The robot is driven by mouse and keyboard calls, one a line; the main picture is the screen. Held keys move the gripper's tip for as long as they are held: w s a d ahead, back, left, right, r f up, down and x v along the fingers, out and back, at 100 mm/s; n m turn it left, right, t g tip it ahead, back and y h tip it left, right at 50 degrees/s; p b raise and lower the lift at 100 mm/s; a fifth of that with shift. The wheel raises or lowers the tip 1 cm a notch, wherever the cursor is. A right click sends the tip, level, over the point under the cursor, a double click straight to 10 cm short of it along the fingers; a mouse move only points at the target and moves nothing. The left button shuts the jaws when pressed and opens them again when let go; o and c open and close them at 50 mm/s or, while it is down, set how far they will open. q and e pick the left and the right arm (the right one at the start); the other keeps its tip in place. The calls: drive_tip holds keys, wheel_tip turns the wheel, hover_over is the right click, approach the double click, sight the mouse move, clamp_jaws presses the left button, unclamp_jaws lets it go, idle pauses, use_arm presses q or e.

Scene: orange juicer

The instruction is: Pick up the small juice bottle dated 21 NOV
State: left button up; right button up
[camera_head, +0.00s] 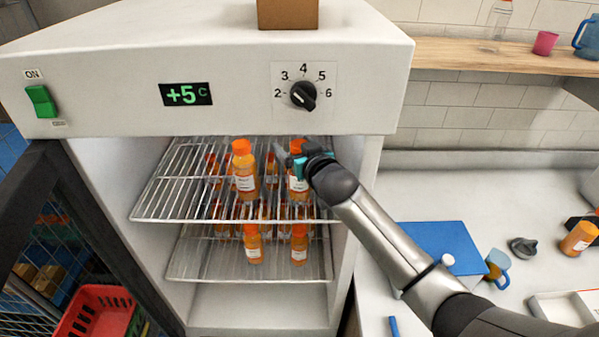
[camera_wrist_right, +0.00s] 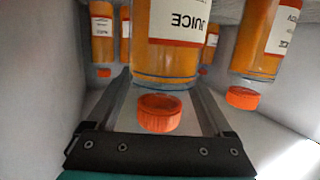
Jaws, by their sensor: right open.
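Small orange juice bottles with orange caps and white labels stand on the fridge's wire shelves. On the upper shelf, one bottle (camera_head: 244,168) stands at the front left and another (camera_head: 298,184) at the right, below my right gripper (camera_head: 290,155). The right wrist view appears upside down. There, a bottle labelled JUICE (camera_wrist_right: 172,45) shows between the open fingers of my right gripper (camera_wrist_right: 160,92), its cap (camera_wrist_right: 160,113) towards the palm. The fingers are not closed on it. A second bottle (camera_wrist_right: 265,40) is at the right. I cannot read 21 NOV on any label. My left gripper is out of view.
More bottles stand on the lower shelf (camera_head: 200,268), such as one at its front (camera_head: 252,244). The fridge's top panel (camera_head: 230,65) overhangs the shelves, and its right wall (camera_head: 352,240) is close to my arm. The open door (camera_head: 80,220) is at the left.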

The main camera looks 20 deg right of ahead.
clamp_jaws()
idle(0.8)
idle(0.7)
